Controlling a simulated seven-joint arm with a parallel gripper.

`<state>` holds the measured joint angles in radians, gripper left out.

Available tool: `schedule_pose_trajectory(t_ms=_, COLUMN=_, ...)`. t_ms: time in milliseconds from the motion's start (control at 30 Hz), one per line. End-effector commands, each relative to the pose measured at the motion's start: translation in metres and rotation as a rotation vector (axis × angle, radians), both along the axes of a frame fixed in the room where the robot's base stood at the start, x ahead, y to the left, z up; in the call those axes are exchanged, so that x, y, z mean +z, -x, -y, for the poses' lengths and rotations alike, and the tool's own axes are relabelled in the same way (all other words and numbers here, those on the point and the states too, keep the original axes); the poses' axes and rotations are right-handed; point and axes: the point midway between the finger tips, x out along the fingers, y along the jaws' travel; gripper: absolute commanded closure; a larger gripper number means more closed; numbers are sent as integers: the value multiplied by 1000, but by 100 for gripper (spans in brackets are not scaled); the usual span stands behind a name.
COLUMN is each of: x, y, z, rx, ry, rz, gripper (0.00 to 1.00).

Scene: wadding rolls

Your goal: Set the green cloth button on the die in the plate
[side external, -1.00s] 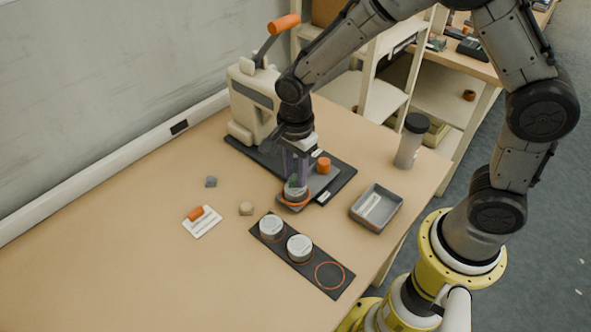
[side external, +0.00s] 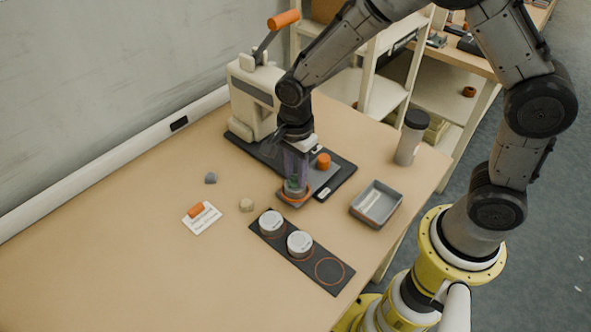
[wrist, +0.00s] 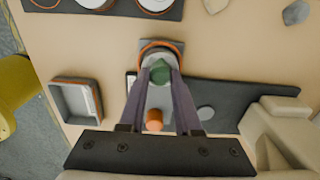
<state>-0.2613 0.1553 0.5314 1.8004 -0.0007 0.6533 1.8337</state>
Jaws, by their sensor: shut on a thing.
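The green cloth button (wrist: 160,70) is pinched between the two long purple-grey fingers of my gripper (side external: 293,182). It also shows in the side view (side external: 291,185) as a small green patch between the fingertips. Directly below is the die, rimmed by an orange ring (side external: 295,202), at the front end of the grey plate (side external: 322,177). In the wrist view the orange ring (wrist: 160,43) shows just beyond the button. The fingers cover much of the die, and I cannot tell whether the button touches it. The plate carries an orange knob (side external: 323,160).
A beige press (side external: 249,105) with an orange-tipped lever stands behind on a black base. A grey tray (side external: 376,204) and a dark-lidded canister (side external: 411,138) are right. A black strip (side external: 318,278) with two white-topped tins lies in front. Two small lumps and a card lie left.

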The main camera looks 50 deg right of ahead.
Motion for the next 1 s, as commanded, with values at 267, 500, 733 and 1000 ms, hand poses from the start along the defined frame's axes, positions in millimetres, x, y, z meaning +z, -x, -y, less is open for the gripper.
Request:
schedule_pose_trajectory(t_ms=267, x=0, y=0, z=0, rx=0, ry=0, rz=0, gripper=100)
schedule_pose_trajectory(t_ms=500, x=0, y=0, z=0, rx=0, ry=0, rz=0, gripper=34)
schedule_pose_trajectory(t_ms=733, x=0, y=0, z=0, rx=0, ry=0, rz=0, gripper=31)
schedule_pose_trajectory(t_ms=1000, x=0, y=0, z=0, rx=0, ry=0, rz=0, gripper=3)
